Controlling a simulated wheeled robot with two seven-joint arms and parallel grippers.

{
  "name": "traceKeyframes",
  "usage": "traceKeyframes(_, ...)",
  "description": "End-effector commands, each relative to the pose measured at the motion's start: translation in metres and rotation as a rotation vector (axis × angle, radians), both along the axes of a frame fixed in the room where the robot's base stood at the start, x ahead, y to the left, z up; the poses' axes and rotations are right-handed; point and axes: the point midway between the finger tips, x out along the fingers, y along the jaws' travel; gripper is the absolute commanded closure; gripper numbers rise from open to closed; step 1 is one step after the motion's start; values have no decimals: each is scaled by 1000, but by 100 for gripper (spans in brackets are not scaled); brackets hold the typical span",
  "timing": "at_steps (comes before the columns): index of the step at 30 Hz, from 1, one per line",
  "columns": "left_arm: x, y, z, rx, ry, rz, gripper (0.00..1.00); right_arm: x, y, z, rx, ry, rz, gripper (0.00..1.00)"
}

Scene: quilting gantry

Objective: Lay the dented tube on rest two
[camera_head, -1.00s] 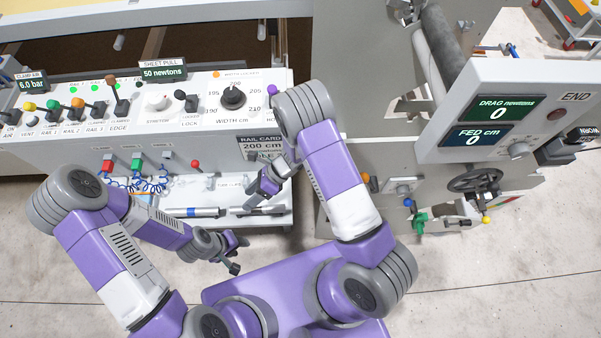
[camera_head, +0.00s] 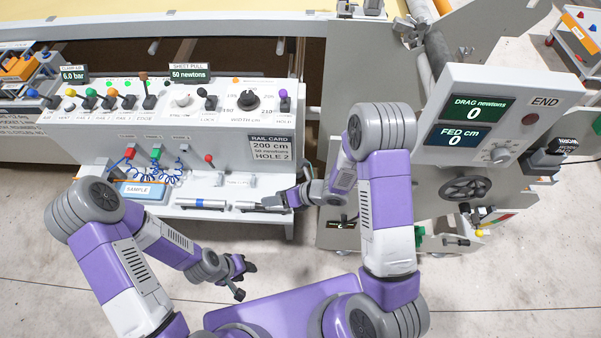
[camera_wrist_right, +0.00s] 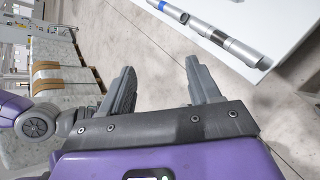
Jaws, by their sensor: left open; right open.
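A silver tube with a blue band (camera_head: 200,203) lies on the white shelf (camera_head: 225,214) of the console. A second tube-like silver piece (camera_head: 258,206) lies to its right, partly behind my right gripper. In the right wrist view a blue-banded piece (camera_wrist_right: 174,11) and a silver piece with a dark patch (camera_wrist_right: 222,39) lie in line along the shelf. I cannot tell which is dented, nor make out rest two. My left gripper (camera_head: 241,279) is open and empty in front of the shelf.
The console (camera_head: 215,135) carries levers and knobs above the shelf. A blue sample pad (camera_head: 141,191) lies at the shelf's left, with blue coiled hoses above. The end panel (camera_head: 480,118) and a handwheel (camera_head: 470,188) stand at the right. Floor in front is clear.

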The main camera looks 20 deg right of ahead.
Motion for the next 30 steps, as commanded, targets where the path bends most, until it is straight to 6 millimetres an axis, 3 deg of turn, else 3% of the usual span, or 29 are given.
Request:
traceKeyframes(21,-1,0,0,0,1,0,57,32,-61,49,60,15,-631,38)
traceKeyframes(30,-1,0,0,0,1,0,57,39,-79,60,79,14,-797,38)
